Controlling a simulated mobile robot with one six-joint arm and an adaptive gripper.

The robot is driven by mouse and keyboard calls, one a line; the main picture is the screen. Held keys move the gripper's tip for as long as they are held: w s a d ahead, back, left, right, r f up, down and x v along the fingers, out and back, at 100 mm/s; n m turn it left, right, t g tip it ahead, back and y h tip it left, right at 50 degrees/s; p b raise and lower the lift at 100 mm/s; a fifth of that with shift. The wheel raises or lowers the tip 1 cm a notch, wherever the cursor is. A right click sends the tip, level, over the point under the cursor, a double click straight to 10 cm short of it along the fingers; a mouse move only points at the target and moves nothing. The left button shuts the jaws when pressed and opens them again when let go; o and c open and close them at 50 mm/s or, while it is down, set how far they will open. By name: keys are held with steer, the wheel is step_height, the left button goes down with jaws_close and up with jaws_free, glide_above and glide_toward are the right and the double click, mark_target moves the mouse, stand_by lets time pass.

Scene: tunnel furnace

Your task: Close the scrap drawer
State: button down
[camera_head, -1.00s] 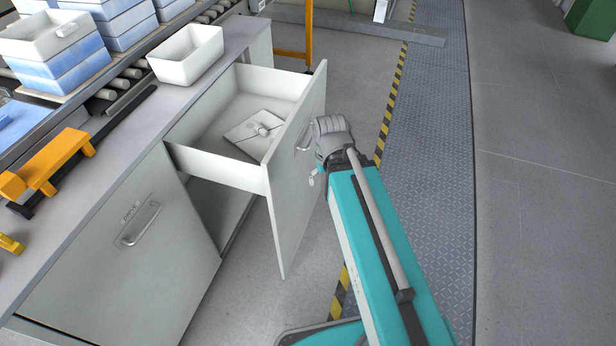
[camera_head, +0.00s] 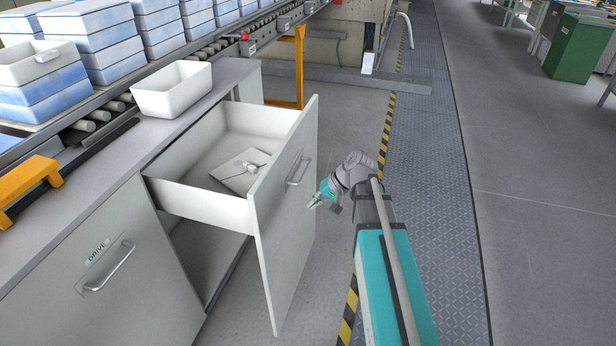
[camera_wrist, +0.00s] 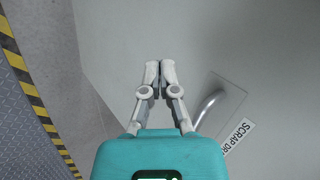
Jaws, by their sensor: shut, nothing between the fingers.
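The scrap drawer (camera_head: 290,205) is pulled out of the grey counter, with its tall white front standing away from the cabinet. A white flat piece with a small lump (camera_head: 241,170) lies inside it. My gripper (camera_head: 313,203) is on the outer side of the drawer front, near and below the handle (camera_head: 299,170). In the wrist view its fingers (camera_wrist: 159,75) are together and empty, beside the handle. I cannot tell whether they touch the front.
A white bin (camera_head: 172,95) stands on the counter (camera_head: 95,180) by the roller conveyor. A shut "DRIVE" cabinet door (camera_head: 110,285) is left of the drawer. An orange post (camera_head: 299,70) stands behind it. Floor right of the drawer is open, with a striped line (camera_head: 386,130).

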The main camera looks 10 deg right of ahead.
steer(key=w+d+f+m+t+y+b, duration=0.2)
steer(key=w+d+t+y+b, duration=0.15)
steer(key=w+d+b, duration=0.3)
steer(key=m+t+y+b, duration=0.1)
steer(key=t+y+b, duration=0.3)
steer(key=b, duration=0.2)
glide_toward(302, 163)
steer(key=v, duration=0.6)
steer(key=shift+s+d+r+g, duration=0.1)
steer(key=shift+s+r+g, duration=0.15)
steer(key=shift+r, duration=0.1)
steer(key=shift+w, duration=0.1)
steer(key=shift+x, duration=7.05)
steer(key=shift+w, duration=0.1)
